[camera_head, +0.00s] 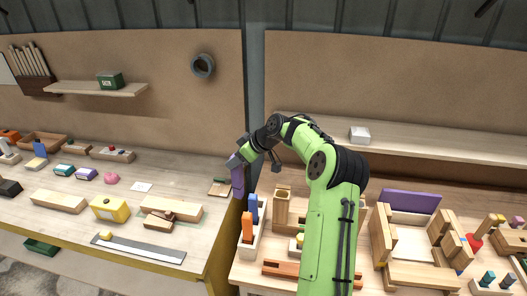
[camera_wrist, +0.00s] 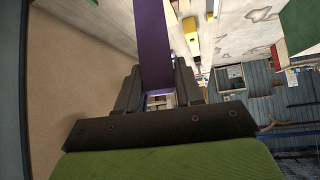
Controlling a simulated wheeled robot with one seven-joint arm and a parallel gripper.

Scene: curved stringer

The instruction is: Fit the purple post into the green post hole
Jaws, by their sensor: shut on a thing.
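The purple post (camera_head: 237,178) hangs from my gripper (camera_head: 241,158), over the gap between the two benches. In the wrist view, the same post (camera_wrist: 153,45) is held between the two dark fingers of my gripper (camera_wrist: 158,85), which is shut on it. The post runs away from the palm and out of the top of that view. A blue post (camera_head: 252,207) and an orange post (camera_head: 247,227) stand upright in a pale rack (camera_head: 257,246) below and to the right of the purple post. I cannot pick out a green post hole in either view.
My arm hides part of the right bench. A wooden upright block (camera_head: 282,208) stands beside the rack, and a wooden assembly with a purple panel (camera_head: 410,201) is further right. The left bench (camera_head: 60,222) holds wooden blocks and a yellow block (camera_head: 109,208).

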